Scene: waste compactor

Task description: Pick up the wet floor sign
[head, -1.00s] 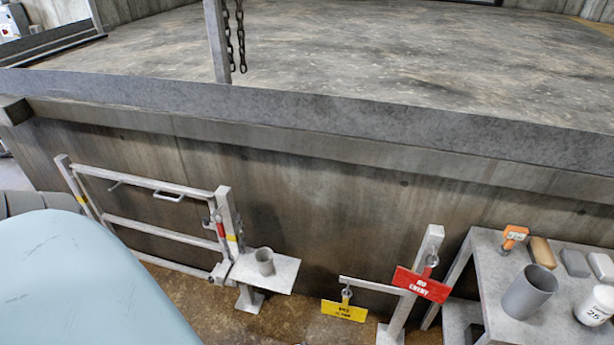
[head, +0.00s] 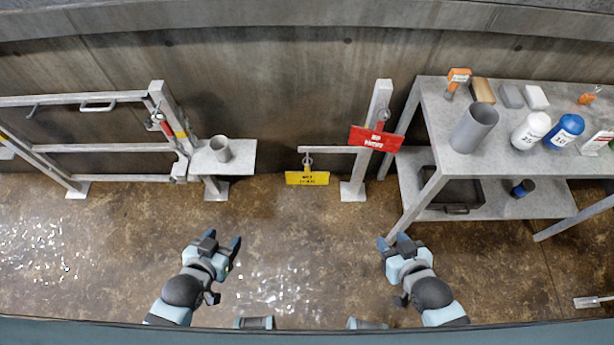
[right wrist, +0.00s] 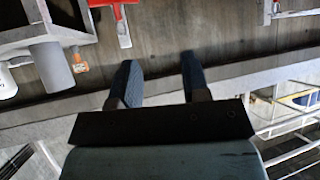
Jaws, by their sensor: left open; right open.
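The yellow sign (head: 307,178), which reads as the wet floor sign though its text is too small to be sure, hangs from a ring on a horizontal bar (head: 328,150) of a metal post. My left gripper (head: 222,240) is open and empty, in front of the sign and to its left. My right gripper (head: 393,242) is open and empty, in front of the sign and to its right. The right wrist view shows its two fingers (right wrist: 160,82) apart with nothing between them; the yellow sign is not visible there.
A red sign (head: 375,138) hangs on the post (head: 378,100) right of the yellow one. A metal table (head: 440,140) with a grey cup (head: 474,128) and bottles stands at right. A small stand (head: 240,155) with a cup (head: 221,148) and a gate (head: 100,148) are at left. The floor in front is clear.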

